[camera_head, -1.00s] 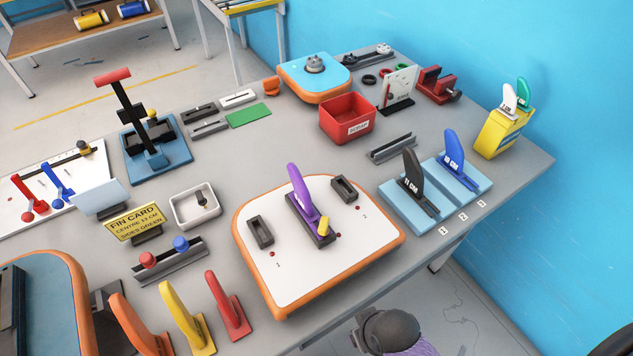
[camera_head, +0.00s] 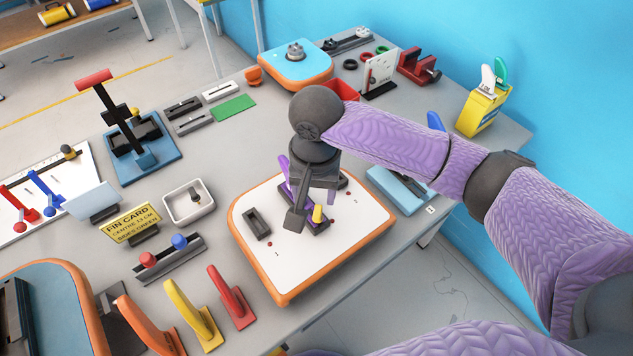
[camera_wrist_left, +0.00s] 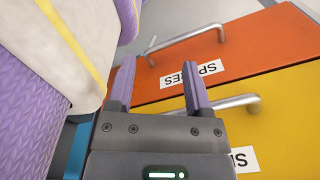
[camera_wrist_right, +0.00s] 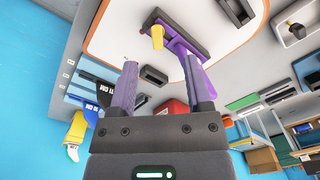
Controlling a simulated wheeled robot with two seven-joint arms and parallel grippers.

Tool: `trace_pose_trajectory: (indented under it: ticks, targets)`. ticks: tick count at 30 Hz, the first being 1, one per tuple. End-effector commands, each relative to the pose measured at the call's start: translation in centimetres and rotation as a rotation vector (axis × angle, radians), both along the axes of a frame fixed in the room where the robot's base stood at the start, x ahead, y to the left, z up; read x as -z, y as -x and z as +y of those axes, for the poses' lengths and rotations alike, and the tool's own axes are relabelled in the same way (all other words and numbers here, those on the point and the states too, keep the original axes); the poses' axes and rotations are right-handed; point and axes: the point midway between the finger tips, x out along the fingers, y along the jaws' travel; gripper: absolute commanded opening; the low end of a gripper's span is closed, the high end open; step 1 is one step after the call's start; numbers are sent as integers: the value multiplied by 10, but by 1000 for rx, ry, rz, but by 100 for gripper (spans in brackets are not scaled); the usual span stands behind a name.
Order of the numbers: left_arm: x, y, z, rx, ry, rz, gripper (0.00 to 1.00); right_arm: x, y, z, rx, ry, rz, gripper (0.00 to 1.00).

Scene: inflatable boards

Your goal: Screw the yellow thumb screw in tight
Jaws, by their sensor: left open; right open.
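The yellow thumb screw (camera_head: 318,213) stands at the near end of the dark base (camera_head: 319,225) holding the purple fin (camera_head: 283,166), on the white board with an orange edge (camera_head: 262,285). In the right wrist view the yellow screw (camera_wrist_right: 157,38) shows beyond the fingertips, with the purple fin (camera_wrist_right: 207,82) beside it. My right gripper (camera_head: 309,212) is open and empty over the board, partly hiding the fin and its base. It also shows in the right wrist view (camera_wrist_right: 160,64). My left gripper (camera_wrist_left: 158,68) is open and empty, in front of drawers, outside the head view.
Dark empty slots, one of them the left fin box (camera_head: 257,223), flank the middle base. A yellow fin card (camera_head: 131,224), a white tray (camera_head: 189,203) and loose coloured fins (camera_head: 231,297) lie to the left. Orange (camera_wrist_left: 245,40) and yellow drawers with handles face my left gripper.

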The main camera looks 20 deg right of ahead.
Motion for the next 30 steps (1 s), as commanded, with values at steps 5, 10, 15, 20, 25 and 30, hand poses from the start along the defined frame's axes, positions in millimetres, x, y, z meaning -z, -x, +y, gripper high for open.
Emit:
trace_pose_trajectory:
  ticks: [5, 10, 15, 20, 25, 30]
  targets:
    - [6, 0, 4, 1, -5, 0, 64, 11, -3, -6, 48, 26, 13, 63]
    - [21, 1, 3, 0, -5, 3, 64, 53, -2, -6, 45, 24, 12, 63]
    - [31, 2, 0, -2, 0, 5, 64, 83, -3, -6, 44, 23, 8, 63]
    - [33, 2, -3, -4, 6, 5, 64, 94, -3, -6, 42, 22, 7, 63]
    - [33, 2, -6, -4, 10, 6, 64, 93, -3, -6, 41, 21, 7, 63]
    - [33, 2, -6, -4, 10, 6, 64, 93, -3, -5, 41, 21, 7, 40]
